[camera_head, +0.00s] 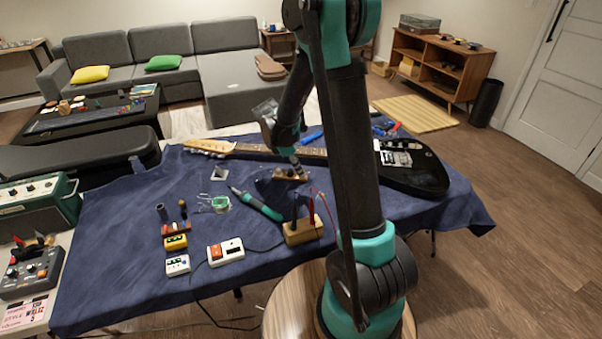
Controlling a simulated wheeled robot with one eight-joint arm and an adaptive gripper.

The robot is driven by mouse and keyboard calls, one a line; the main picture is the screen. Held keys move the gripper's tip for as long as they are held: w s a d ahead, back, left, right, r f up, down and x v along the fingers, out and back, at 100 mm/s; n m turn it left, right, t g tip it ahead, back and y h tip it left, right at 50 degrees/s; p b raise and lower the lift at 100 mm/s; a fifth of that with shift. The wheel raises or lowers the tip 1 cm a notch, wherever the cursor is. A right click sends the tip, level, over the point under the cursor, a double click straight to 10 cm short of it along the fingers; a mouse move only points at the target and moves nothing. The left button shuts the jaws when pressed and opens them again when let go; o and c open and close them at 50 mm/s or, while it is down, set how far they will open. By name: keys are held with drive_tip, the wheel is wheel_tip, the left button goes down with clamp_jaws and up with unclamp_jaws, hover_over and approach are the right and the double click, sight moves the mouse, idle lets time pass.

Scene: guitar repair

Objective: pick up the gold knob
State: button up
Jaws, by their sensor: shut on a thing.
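My gripper (299,168) reaches down over the blue cloth, in front of the guitar neck. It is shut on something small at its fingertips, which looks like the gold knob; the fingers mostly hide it. A small tan holder with little parts (284,177) lies right at the fingertips. I cannot tell whether the held piece is clear of it.
A black electric guitar (428,178) lies along the back of the cloth-covered table (120,262). A teal-handled tool (258,206), a wooden tool block (303,231) and a white-and-red box (225,251) lie nearer. The cloth's front left is clear.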

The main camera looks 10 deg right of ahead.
drive_tip(key=shift+r, duration=0.1)
wheel_tip(320, 180, up, 20)
idle(0.7)
idle(0.8)
